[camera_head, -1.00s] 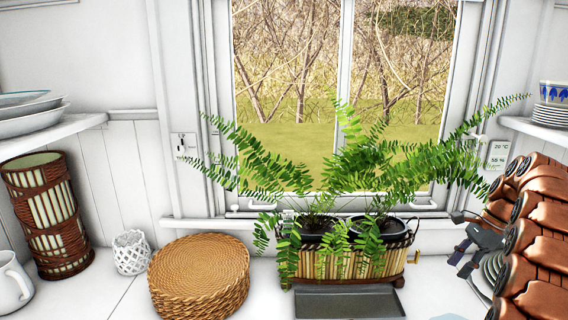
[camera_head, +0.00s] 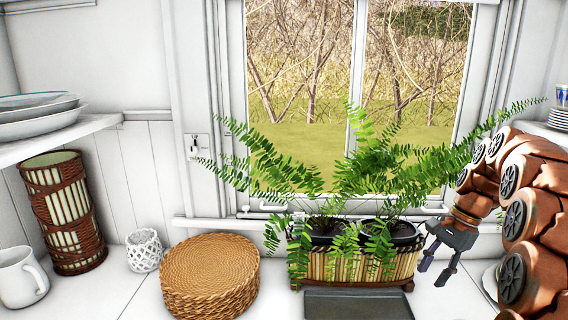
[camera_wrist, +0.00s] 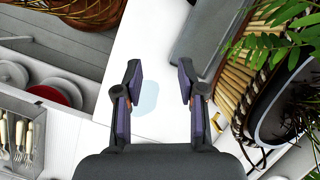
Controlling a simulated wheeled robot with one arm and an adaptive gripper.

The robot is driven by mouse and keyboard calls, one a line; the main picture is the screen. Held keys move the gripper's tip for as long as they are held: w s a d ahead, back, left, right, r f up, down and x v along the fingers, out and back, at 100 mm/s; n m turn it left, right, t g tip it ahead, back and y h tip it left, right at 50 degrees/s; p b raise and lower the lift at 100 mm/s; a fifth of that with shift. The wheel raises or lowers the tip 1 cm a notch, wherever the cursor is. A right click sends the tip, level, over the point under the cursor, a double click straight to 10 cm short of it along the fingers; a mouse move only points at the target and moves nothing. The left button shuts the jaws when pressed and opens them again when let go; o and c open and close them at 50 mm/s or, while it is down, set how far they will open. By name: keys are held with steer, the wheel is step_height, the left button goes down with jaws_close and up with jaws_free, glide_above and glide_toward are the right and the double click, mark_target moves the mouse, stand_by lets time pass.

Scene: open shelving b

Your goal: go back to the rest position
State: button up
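My gripper (camera_head: 437,268) is at the right in the head view, beside the right end of the planter basket (camera_head: 340,265) with ferns and above the white counter. In the wrist view my gripper (camera_wrist: 160,98) has its two fingers apart, with nothing between them. Below the fingers lies the white counter (camera_wrist: 150,50) with a pale bluish patch on it. The planter basket also shows at the right of the wrist view (camera_wrist: 240,85).
A grey tray (camera_head: 355,303) lies in front of the planter. A stack of round woven mats (camera_head: 210,275), a small white lattice holder (camera_head: 144,250), a tall wicker vase (camera_head: 62,212) and a white mug (camera_head: 20,277) stand left. Shelves with dishes flank the window.

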steer(key=s+a+r+n, duration=0.2)
steer(key=s+a+n, duration=0.1)
steer(key=s+a, duration=0.4)
steer(key=s+a+f+n+h, duration=0.1)
steer(key=s+a+f+n, duration=0.1)
steer(key=s, duration=0.6)
steer(key=s+a+f+n+h+p, duration=0.1)
steer(key=s+a+n, duration=0.3)
steer(key=s, duration=0.5)
steer(key=s+a+f+n+g+h, duration=0.1)
steer(key=s+a+f+n, duration=0.1)
steer(key=s, duration=0.6)
steer(key=shift+s+a+f+n+h+p, duration=0.35)
steer(key=shift+f+n, duration=0.45)
steer(key=shift+n, duration=0.4)
